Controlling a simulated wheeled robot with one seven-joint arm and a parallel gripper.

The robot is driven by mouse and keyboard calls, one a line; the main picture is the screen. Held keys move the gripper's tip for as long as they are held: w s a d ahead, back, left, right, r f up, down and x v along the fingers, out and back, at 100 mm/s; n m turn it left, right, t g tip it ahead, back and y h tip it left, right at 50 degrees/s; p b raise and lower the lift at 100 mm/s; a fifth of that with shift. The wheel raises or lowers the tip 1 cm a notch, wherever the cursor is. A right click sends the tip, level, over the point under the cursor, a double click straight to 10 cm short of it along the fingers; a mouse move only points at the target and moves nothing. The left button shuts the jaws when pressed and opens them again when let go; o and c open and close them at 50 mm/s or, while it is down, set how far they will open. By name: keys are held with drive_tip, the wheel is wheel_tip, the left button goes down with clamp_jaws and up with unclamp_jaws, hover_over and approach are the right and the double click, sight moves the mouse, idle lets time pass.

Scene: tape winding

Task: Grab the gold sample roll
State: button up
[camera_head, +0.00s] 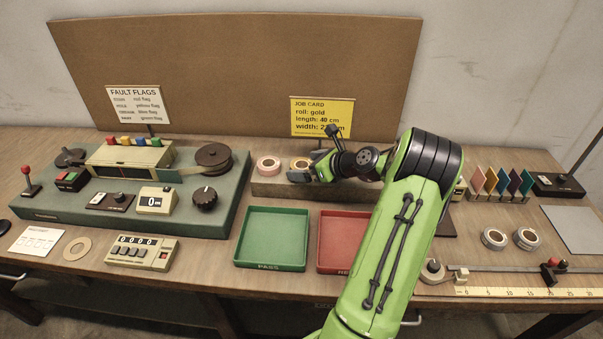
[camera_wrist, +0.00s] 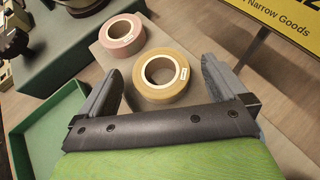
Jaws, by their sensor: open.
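The gold sample roll (camera_wrist: 182,90) is a tan-gold ring of tape with a pale core and a small white label, lying flat on a low grey-brown block. In the wrist view it sits between the two spread fingers of my gripper (camera_wrist: 165,85), with a gap on either side. In the head view the gold roll (camera_head: 299,165) shows just left of my gripper (camera_head: 316,172), which partly covers it. My gripper is open and empty. A pink roll (camera_wrist: 122,36) lies beside the gold one; it also shows in the head view (camera_head: 268,166).
A green PASS tray (camera_head: 272,209) and a red tray (camera_head: 340,232) stand in front of the block (camera_head: 268,187). The winding machine (camera_head: 130,222) is at left. A yellow job card (camera_head: 322,115) stands behind. Two grey rolls (camera_head: 494,239) (camera_head: 527,238) lie at right.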

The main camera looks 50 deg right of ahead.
drive_tip(key=shift+w+f, duration=0.2)
drive_tip(key=shift+w, duration=0.15)
drive_tip(key=shift+s+r, duration=0.1)
drive_tip(key=shift+r, duration=0.05)
drive_tip(key=c, duration=1.1)
